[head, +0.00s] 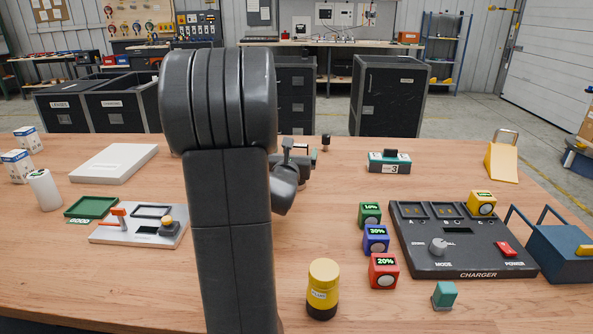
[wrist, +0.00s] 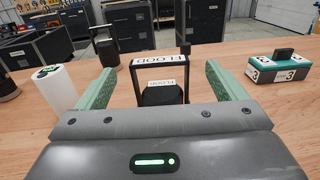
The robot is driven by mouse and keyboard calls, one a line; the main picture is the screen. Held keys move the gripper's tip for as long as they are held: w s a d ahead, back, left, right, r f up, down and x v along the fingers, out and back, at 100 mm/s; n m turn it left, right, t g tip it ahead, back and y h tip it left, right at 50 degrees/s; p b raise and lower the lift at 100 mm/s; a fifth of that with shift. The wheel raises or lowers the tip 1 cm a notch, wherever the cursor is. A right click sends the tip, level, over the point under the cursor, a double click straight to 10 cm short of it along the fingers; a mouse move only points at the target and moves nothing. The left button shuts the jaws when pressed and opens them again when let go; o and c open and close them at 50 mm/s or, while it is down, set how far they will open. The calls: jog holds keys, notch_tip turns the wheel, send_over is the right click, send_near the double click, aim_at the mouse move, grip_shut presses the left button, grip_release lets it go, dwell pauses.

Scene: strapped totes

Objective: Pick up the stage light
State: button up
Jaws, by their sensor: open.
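The stage light, a black lamp with a bracket and white FLOOD labels (wrist: 161,97), stands upright on the wooden table in the wrist view. It sits ahead of my gripper (wrist: 158,72), between the lines of its two green fingers. The fingers are spread wide and I see no contact with the light. In the head view my gripper (head: 297,160) is partly hidden behind my arm, low over the far part of the table. I cannot make out the light clearly there.
A white cylinder (wrist: 55,86) stands just left of the left finger, and a dark handled object (wrist: 105,48) is behind it. A teal block marked 3 (head: 389,162) lies to the right. A charger (head: 455,262) and several coloured cubes occupy the right front.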

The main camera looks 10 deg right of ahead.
aim_at(297, 145)
jog(key=shift+f+p+x, duration=0.1)
jog(key=shift+p+x, duration=0.25)
jog(key=shift+x, duration=1.25)
jog(key=shift+f+p+x, duration=0.15)
jog(key=shift+p+x, duration=0.2)
jog(key=shift+x, duration=1.25)
jog(key=shift+r, duration=0.1)
grip_shut()
